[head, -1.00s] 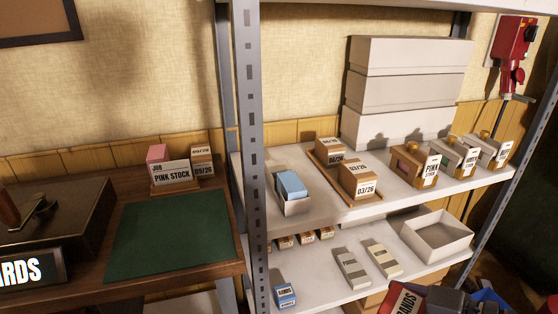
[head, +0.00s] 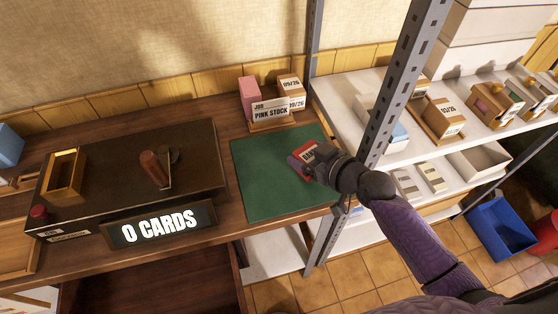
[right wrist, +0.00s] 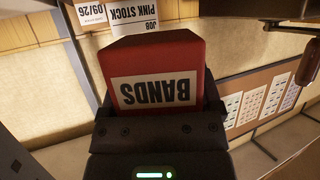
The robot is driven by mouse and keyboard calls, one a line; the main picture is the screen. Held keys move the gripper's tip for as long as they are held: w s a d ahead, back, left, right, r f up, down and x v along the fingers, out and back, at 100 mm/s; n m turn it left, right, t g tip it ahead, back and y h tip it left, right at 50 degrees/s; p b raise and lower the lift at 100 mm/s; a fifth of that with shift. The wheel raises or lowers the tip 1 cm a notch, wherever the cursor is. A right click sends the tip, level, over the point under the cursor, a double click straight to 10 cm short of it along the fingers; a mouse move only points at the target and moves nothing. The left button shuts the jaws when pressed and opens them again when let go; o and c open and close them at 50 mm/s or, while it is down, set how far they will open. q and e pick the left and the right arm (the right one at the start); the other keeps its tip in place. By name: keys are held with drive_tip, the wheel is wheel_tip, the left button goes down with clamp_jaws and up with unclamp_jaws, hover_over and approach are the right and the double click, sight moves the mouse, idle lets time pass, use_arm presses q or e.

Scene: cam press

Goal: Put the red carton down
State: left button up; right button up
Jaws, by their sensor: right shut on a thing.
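The red carton (head: 307,152), with a white label, is in my right gripper (head: 312,160) over the right part of the green mat (head: 262,185). In the right wrist view the red carton (right wrist: 155,70) fills the space between the fingers, its BANDS label upside down. My right gripper (right wrist: 157,110) is shut on it. I cannot tell whether the carton touches the mat. My left gripper is not in view.
The pink stock card and boxes (head: 270,105) stand behind the mat. The press (head: 130,185) with its "0 CARDS" sign (head: 160,226) is to the left. A shelf post (head: 400,85) rises close to my right arm. The mat's left part is clear.

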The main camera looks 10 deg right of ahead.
wheel_tip(320, 180, down, 7)
drive_tip(key=b, duration=0.3)
drive_tip(key=shift+s+d+r, duration=0.1)
drive_tip(key=shift+d+r, duration=0.05)
drive_tip(key=shift+r, duration=0.2)
drive_tip(key=shift+f, duration=0.2)
drive_tip(key=o, duration=1.1)
drive_tip(key=shift+r, duration=0.1)
drive_tip(key=shift+c, duration=0.2)
drive_tip(key=shift+r, duration=0.1)
